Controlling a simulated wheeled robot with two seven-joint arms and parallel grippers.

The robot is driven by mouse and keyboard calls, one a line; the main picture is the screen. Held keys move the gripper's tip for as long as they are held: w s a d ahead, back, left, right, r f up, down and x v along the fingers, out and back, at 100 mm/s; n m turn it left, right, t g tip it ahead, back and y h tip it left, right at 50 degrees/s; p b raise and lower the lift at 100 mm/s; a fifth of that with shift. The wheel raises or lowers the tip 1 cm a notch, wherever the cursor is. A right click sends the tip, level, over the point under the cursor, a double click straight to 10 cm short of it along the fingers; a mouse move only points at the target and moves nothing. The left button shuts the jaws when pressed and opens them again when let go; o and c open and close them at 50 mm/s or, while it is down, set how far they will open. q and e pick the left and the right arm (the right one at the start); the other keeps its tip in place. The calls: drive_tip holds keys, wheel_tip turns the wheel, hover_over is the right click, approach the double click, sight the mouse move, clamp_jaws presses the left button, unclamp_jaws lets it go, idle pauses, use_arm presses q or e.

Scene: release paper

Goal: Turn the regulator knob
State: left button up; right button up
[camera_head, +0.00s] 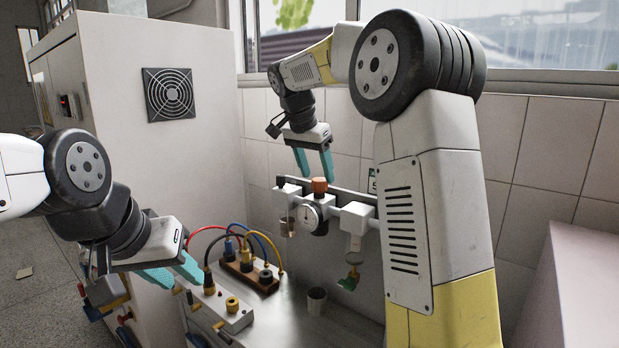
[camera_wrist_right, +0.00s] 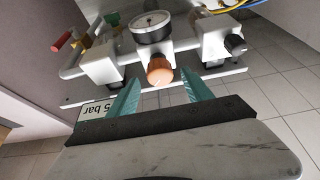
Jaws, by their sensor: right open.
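The regulator knob is an orange-brown cap (camera_head: 319,185) on top of the wall-mounted regulator, above a round gauge (camera_head: 311,217). In the right wrist view the knob (camera_wrist_right: 159,70) sits between the two teal fingertips, with a visible gap on each side. My right gripper (camera_head: 317,170) is open and points down just above the knob. The right wrist view shows its fingers (camera_wrist_right: 162,88) spread apart and empty. My left gripper (camera_head: 184,281) is open and empty, low at the left beside the box with yellow and black knobs (camera_head: 228,312).
A white block and valve with a green handle (camera_head: 349,281) hang right of the regulator. Coloured cables plug into a brown terminal block (camera_head: 249,270). A "5 bar" sign (camera_wrist_right: 95,112) is beside my right fingers. A tall white cabinet (camera_head: 120,60) stands left.

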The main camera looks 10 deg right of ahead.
drive_tip(key=v, duration=0.5)
drive_tip(key=shift+s+a+r, duration=0.1)
drive_tip(key=shift+r, duration=0.15)
drive_tip(key=s+d+f+n+t+y, duration=0.1)
drive_tip(key=s+d+f+n+y, duration=0.15)
drive_tip(key=s, duration=0.55)
drive_tip(key=s+d+f+n+y, duration=0.1)
drive_tip(key=s+d+n, duration=0.15)
drive_tip(key=s, duration=0.45)
drive_tip(key=s+a+f+n+t+y, duration=0.1)
drive_tip(key=s+f+n, duration=0.3)
drive_tip(key=s+f, duration=0.4)
drive_tip(key=s+t+y, duration=0.1)
drive_tip(key=s, duration=0.4)
drive_tip(key=shift+s+f+n, duration=0.2)
drive_tip(key=shift+s+n, duration=0.1)
drive_tip(key=shift+a, duration=0.1)
